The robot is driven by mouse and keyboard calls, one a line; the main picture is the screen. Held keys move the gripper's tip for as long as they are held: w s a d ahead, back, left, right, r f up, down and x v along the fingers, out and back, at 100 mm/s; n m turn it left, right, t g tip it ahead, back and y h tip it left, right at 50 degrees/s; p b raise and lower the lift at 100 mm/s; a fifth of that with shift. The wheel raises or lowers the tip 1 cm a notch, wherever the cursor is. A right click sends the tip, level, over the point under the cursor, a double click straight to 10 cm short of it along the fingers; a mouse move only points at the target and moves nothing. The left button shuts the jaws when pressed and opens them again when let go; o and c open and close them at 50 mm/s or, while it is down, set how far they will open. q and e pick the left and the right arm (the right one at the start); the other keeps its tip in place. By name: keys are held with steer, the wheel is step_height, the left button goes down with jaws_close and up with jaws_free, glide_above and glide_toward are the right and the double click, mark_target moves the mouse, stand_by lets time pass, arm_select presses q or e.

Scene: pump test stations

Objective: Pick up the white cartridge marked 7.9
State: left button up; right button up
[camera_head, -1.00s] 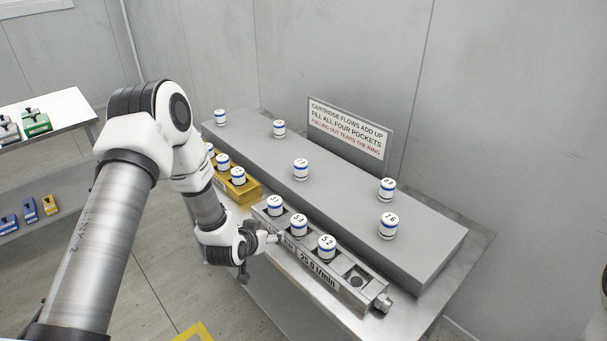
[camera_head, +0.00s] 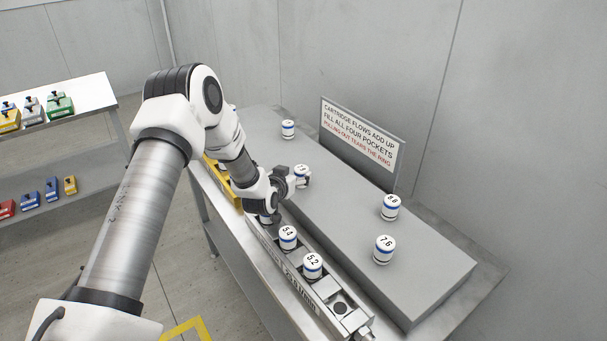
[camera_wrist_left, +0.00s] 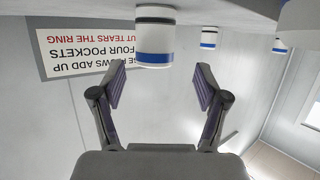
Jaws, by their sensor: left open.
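White cartridges with blue bands stand on the grey raised shelf (camera_head: 345,215). One white cartridge (camera_head: 301,174) is right at my left gripper (camera_head: 289,181); its mark is too small to read surely as 7.9. In the left wrist view, a blue-banded cartridge (camera_wrist_left: 155,40) hangs upside down in the picture, just beyond and between the fingertips. The left gripper (camera_wrist_left: 159,82) is open, with a gap on both sides of it. Other shelf cartridges are one marked 7.6 (camera_head: 384,250), one apparently 8.8 (camera_head: 390,207), and a far one (camera_head: 288,129), unreadable. My right gripper is out of view.
A grey rack (camera_head: 356,321) in front of the shelf holds cartridges marked 5.4 (camera_head: 288,238) and 5.2 (camera_head: 312,266), plus one partly hidden by my gripper. Its near pocket looks empty. A sign (camera_head: 360,137) stands behind the shelf. A yellow rack (camera_head: 232,190) is partly hidden.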

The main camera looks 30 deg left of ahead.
mark_target(299, 172)
arm_select(q)
steer(key=x, duration=0.3)
steer(key=d+x, duration=0.1)
steer(key=x, duration=0.1)
steer(key=shift+w+a+p, duration=0.1)
steer(key=shift+p, duration=0.25)
steer(key=shift+s+a+r, duration=0.1)
steer(key=shift+s, duration=0.15)
steer(key=shift+c, duration=1.3)
steer(key=c, duration=1.1)
